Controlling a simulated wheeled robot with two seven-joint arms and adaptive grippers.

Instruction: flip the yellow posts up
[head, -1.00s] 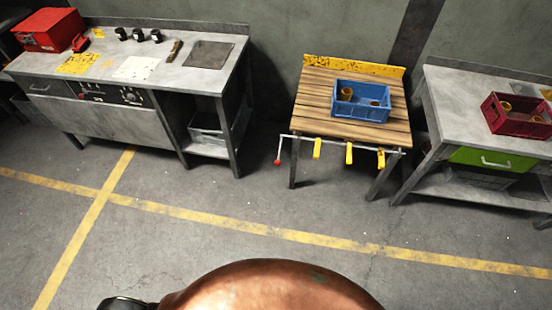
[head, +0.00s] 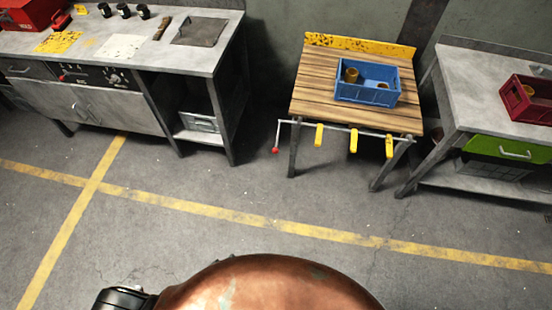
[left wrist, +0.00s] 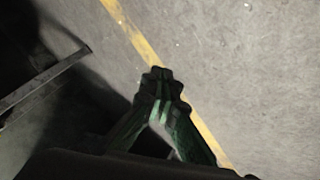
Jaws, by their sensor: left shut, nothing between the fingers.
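Three yellow posts, the left one (head: 319,135), the middle one (head: 353,141) and the right one (head: 389,147), hang down from a thin metal rail (head: 338,126) along the front edge of a wooden-topped table (head: 315,95). The rail's left end bends down as a crank with a red knob (head: 276,150). In the left wrist view my left gripper (left wrist: 161,77) is shut and empty, above the bare floor. In the head view only a dark part of my left arm or gripper shows at the bottom left, well short of the table. My right gripper is not in view.
A blue crate (head: 366,94) with brown cylindrical parts stands on the wooden table. A grey workbench (head: 195,60) is at left; another bench (head: 465,80) with a red crate (head: 515,103) is at right. The floor (head: 230,180) before the table is clear, with yellow lines.

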